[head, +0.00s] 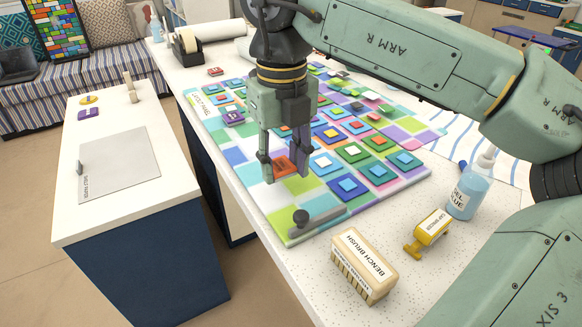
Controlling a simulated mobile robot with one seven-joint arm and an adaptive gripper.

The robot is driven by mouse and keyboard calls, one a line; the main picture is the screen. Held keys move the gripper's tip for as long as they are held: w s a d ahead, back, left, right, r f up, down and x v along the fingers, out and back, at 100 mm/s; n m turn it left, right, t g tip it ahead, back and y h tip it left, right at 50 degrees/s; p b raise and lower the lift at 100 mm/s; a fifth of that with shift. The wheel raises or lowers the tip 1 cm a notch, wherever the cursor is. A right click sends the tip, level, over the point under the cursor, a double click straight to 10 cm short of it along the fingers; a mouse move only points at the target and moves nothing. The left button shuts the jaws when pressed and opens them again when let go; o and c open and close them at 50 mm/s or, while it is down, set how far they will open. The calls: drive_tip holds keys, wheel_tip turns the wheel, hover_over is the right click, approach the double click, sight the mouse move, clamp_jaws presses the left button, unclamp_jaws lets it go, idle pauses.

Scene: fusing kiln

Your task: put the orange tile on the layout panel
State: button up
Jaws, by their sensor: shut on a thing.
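My gripper (285,167) points straight down over the near left part of the layout panel (247,178). Its fingers are shut on the orange tile (281,164), which shows between the fingertips. The tile is at or just above the panel surface; I cannot tell whether it touches. The panel is a colourful grid lying flat on the white counter, with many squared glass tiles on its middle and right side. Bare white, green and purple squares lie around the gripper's fingertips. The fingers hide part of the tile and the squares behind it.
A grey bar with a dark knob (320,220) lies on the panel's near edge. A bench brush (364,265), a yellow tool (429,231) and a gel glue bottle (468,188) stand nearby. A tape dispenser (186,47) is at the back. A side table holds a grey sheet (119,165).

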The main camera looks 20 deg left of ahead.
sight(291, 166)
drive_tip(key=shift+w+d, duration=0.3)
drive_tip(key=shift+w, duration=0.2)
wheel_tip(291, 166, down, 3)
drive_tip(key=shift+w+d+f+p, duration=0.15)
drive_tip(key=shift+f+p, duration=0.05)
drive_tip(key=shift+p, duration=0.5)
drive_tip(key=shift+f, duration=0.35)
drive_tip(key=o, duration=1.1)
drive_tip(key=shift+o, duration=0.2)
wheel_tip(291, 166, up, 12)
drive_tip(key=shift+r+b, duration=0.2)
drive_tip(key=shift+b, duration=0.3)
